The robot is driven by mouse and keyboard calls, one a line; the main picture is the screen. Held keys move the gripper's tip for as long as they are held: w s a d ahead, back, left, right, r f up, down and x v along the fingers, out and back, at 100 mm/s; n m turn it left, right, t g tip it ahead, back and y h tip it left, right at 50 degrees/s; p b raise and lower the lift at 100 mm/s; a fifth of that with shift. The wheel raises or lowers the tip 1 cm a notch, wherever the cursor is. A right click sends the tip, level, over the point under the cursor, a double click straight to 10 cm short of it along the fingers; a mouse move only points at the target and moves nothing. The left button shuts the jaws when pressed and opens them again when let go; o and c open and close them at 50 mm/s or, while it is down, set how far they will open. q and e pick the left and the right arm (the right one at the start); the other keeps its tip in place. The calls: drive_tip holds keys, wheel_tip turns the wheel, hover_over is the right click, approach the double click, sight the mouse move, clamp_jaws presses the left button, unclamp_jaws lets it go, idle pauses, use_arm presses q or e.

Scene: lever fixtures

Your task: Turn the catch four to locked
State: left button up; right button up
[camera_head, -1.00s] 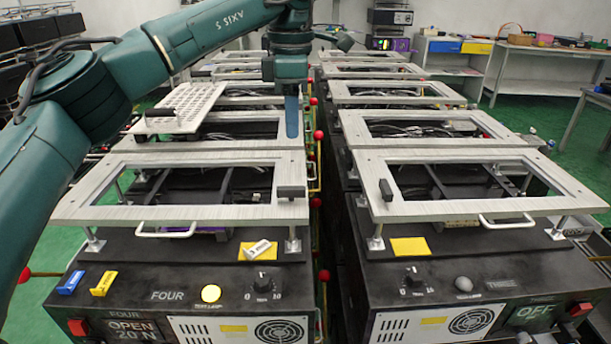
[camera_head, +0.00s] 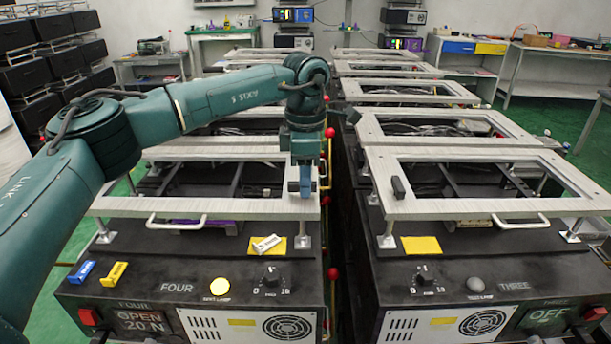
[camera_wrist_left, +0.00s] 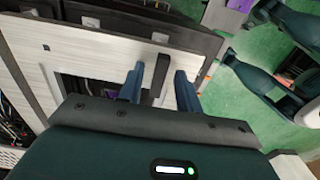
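The catch of unit four is a black bar on the right front corner of the pale metal frame (camera_head: 130,205). In the left wrist view the catch (camera_wrist_left: 160,77) stands between the two blue fingers of my left gripper (camera_wrist_left: 158,88), with small gaps showing on both sides. In the head view my left gripper (camera_head: 305,190) points down at that corner and hides most of the catch. The gripper is open around it. Unit four's display (camera_head: 138,321) reads OPEN 20 N, and its round lamp (camera_head: 220,285) glows yellow. My right gripper is not in view.
Unit three (camera_head: 470,265) stands to the right across a narrow gap, with its own black catch (camera_head: 398,188) and a display reading OFF (camera_head: 548,316). Red ball knobs (camera_head: 332,273) line the gap. Blue (camera_head: 81,272) and yellow (camera_head: 114,274) clips lie on unit four's front.

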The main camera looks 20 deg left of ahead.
use_arm(q)
clamp_jaws()
idle(0.3)
drive_tip(key=shift+r+m+p, duration=0.1)
drive_tip(key=shift+m+p, duration=0.2)
drive_tip(key=shift+m, duration=0.1)
drive_tip(key=m+p, duration=0.1)
drive_tip(key=m, duration=0.2)
drive_tip(key=m+p, duration=0.1)
drive_tip(key=m, duration=0.4)
drive_tip(key=shift+s, duration=0.2)
drive_tip(key=m+p, duration=0.1)
drive_tip(key=m, duration=0.4)
drive_tip(key=shift+s+a, duration=0.1)
drive_tip(key=shift+a, duration=0.05)
drive_tip(key=shift+m, duration=2)
